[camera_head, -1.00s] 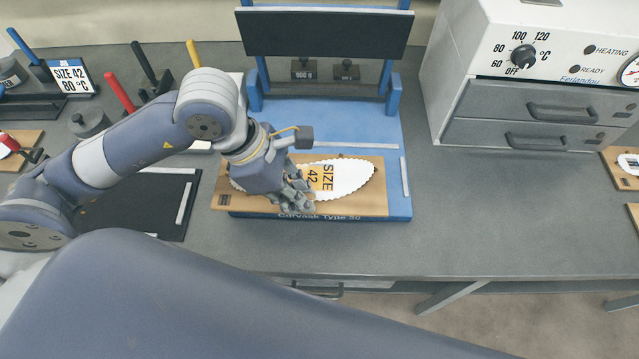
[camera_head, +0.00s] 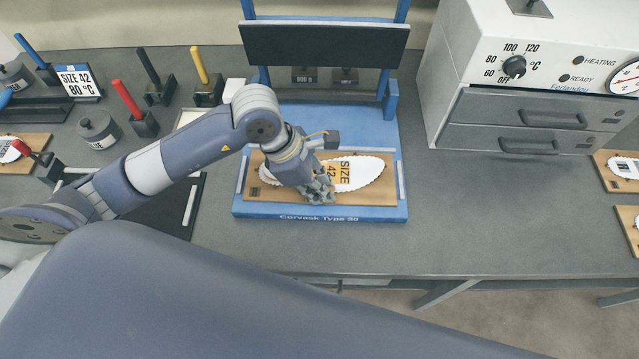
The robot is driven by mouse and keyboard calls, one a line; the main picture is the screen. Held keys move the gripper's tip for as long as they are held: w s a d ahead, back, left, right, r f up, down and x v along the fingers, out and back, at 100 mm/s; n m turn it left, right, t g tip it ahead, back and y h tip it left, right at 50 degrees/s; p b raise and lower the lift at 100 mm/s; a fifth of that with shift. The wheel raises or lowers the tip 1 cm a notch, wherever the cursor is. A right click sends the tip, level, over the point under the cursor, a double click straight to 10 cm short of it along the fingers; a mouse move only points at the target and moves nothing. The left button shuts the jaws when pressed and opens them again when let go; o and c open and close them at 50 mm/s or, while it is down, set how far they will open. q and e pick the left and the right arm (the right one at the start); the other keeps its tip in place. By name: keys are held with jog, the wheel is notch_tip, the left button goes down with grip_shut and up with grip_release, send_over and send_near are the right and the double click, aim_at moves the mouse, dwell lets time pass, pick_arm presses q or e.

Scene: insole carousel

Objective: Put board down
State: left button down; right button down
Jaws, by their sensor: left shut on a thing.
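The board (camera_head: 378,194) is a tan wooden plate with a white scalloped insole (camera_head: 367,172) and a yellow SIZE 42 label on it. The gripper hides part of the insole and board. My right gripper does not show.
A black panel (camera_head: 322,46) stands upright behind the base. A white heater with grey drawers (camera_head: 515,124) stands at the right.

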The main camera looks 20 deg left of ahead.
pick_arm(q)
jog(key=shift+w+f, duration=0.1)
jog(key=c, duration=1.6)
grip_release()
jog(key=shift+c, duration=0.2)
jog(key=shift+a+r, duration=0.2)
jog(key=shift+r, duration=0.25)
jog(key=b+v, duration=0.2)
jog(key=v, duration=0.9)
jog(key=shift+r, duration=0.15)
